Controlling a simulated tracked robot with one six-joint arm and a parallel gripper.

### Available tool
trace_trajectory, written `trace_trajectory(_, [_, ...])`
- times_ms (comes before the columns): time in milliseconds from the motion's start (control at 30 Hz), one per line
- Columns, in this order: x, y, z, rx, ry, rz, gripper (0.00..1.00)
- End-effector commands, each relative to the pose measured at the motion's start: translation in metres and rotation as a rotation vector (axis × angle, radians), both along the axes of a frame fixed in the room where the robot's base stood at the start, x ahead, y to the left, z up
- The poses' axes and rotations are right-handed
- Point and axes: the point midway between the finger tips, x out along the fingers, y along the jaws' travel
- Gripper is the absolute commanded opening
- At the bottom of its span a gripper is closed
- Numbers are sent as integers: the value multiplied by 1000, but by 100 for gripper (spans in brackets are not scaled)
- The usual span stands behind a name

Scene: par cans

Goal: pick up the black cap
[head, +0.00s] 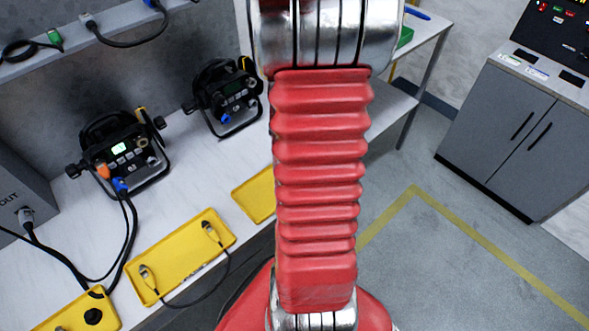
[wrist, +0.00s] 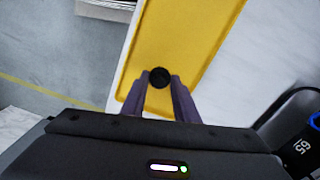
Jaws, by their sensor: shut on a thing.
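A small round black cap (wrist: 160,77) sits between the two fingertips of my gripper (wrist: 160,82) in the wrist view. The fingers are shut on it from both sides. Behind it is a yellow tray (wrist: 190,35); I cannot tell whether the cap touches the tray or is held just above it. In the head view my red arm fills the middle, and the gripper and held cap are hidden or out of frame. Another black round piece (head: 93,316) lies in a yellow tray (head: 62,324) at the lower left of the head view.
A white bench holds two black lamps (head: 122,155) (head: 228,95) and a long yellow tray (head: 168,262) with a cable's connectors in it. Another yellow tray (head: 253,196) is partly behind my arm. Black cables (head: 125,235) lie at left. A grey cabinet (head: 520,130) stands right, beyond open floor.

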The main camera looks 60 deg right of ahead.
Motion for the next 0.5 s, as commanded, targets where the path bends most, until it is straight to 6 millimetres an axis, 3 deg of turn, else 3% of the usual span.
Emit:
trace_trajectory(200, [0,0,0,0,0,0,4])
trace_trajectory(500, [1,0,3,-1,-1,1,3])
